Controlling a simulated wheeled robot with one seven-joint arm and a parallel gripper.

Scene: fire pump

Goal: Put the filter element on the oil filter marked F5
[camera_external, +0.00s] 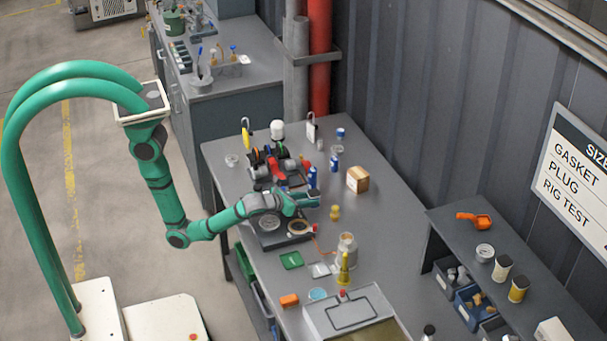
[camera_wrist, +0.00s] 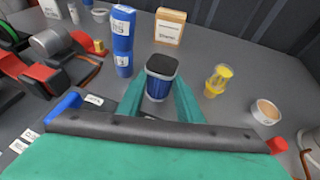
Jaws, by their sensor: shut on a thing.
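My gripper (camera_wrist: 162,98) is shut on a dark blue cylinder (camera_wrist: 158,88) with a black top and pale rim, likely the filter element. In the external view my gripper (camera_external: 316,199) is over the bench, and the held thing cannot be made out there. A taller blue cylinder (camera_wrist: 123,42) with white labels stands just left of the held one in the wrist view, apart from it. It also shows behind my gripper in the external view (camera_external: 313,177). More blue cylinders (camera_external: 335,164) stand farther back. I cannot read an F5 mark on any of them.
A red and black pump assembly (camera_external: 275,165) stands left of the blue cylinders. A cardboard box (camera_wrist: 169,26) is behind the held cylinder, and a yellow fitting (camera_wrist: 217,80) is to its right. A small round cup (camera_wrist: 265,111) is farther right. The bench's back right (camera_external: 395,215) is clear.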

